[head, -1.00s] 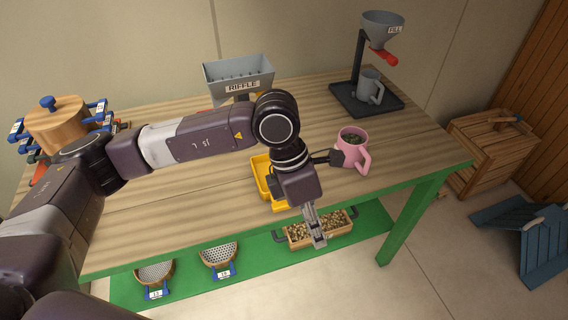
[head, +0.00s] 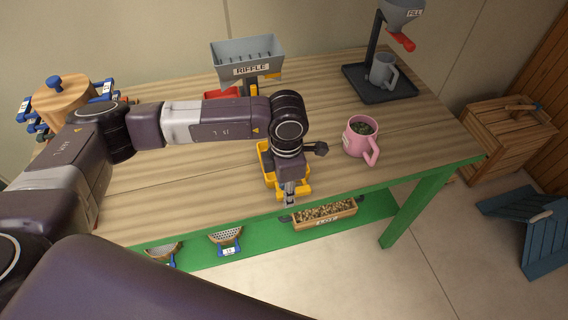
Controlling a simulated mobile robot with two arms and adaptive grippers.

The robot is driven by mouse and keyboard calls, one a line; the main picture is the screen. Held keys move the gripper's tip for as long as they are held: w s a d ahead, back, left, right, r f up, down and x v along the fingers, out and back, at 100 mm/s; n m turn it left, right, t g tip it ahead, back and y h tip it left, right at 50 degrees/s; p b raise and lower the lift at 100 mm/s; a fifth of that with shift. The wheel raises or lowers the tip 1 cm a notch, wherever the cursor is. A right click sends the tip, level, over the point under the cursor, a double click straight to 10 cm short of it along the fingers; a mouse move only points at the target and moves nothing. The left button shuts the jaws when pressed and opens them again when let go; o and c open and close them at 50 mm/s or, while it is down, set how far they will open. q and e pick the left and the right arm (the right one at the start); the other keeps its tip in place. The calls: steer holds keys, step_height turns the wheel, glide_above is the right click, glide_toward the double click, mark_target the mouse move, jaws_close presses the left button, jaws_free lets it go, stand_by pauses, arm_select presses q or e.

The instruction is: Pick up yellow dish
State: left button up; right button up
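The yellow dish (head: 265,160) lies on the wooden table near its front edge, partly hidden behind my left wrist and gripper. My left gripper (head: 290,200) points down over the near part of the dish. Its fingers overlap the dish's near end in the head view. I cannot tell whether they touch it or whether they are open or shut. My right gripper is not in view.
A pink mug (head: 359,138) stands close to the right of my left gripper. The riffle box (head: 247,62) is behind, and a grey mug (head: 380,70) sits on the fill stand's black tray (head: 405,88). A bean crate (head: 323,215) and sieves are on the green shelf below.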

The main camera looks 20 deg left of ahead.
arm_select(q)
steer(key=c, duration=0.5)
jaws_close()
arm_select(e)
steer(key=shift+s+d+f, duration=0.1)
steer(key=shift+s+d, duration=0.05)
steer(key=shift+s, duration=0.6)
arm_select(q)
steer(key=shift+r, duration=0.5)
step_height(320, 180, up, 19)
steer(key=b, duration=0.4)
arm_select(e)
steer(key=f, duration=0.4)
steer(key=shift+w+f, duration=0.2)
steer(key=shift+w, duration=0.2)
